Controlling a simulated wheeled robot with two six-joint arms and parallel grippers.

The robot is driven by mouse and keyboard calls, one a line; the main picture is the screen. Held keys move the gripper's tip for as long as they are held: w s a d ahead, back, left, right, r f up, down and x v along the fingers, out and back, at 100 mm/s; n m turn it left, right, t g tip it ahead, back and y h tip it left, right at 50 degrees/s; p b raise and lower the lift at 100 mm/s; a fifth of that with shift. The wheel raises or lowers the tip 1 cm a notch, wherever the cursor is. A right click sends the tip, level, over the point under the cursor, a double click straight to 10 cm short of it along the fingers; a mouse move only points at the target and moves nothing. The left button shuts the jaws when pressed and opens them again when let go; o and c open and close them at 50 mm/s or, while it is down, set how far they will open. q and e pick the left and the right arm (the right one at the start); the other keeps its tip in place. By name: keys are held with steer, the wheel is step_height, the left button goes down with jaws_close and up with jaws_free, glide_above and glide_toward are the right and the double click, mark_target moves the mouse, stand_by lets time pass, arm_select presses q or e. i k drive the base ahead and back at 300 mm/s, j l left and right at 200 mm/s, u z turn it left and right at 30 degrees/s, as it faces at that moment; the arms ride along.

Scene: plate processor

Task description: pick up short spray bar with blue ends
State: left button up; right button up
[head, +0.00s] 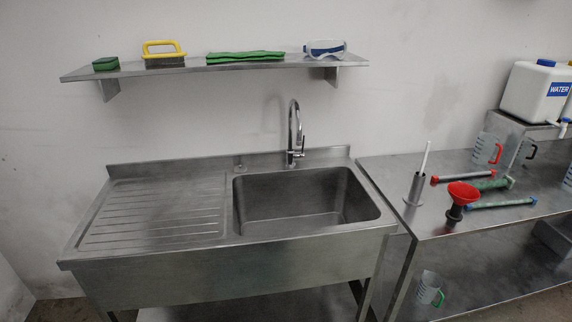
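The spray bar with blue ends (501,204) lies on the metal table at the right in the head view. It is a thin grey bar with a blue cap at each end, lying nearest the front of several bars. A bar with red ends (463,177) and a green bar (494,184) lie behind it. The red funnel (462,194) stands just left of its left end. Neither of my grippers is in view.
A metal sink (300,205) with a tap (294,135) fills the middle. The right table (440,222) holds a cup with a white stick (415,188), measuring jugs (487,149) and a water container (536,92). A wall shelf (215,67) hangs above. The table's front strip is clear.

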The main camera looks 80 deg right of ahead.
mark_target(533, 199)
steer(key=z, duration=3.8)
steer(key=i+l+z, duration=0.2)
steer(key=i+l, duration=0.9)
steer(key=u, duration=1.55)
steer(key=l+z, duration=0.2)
steer(key=l, duration=0.55)
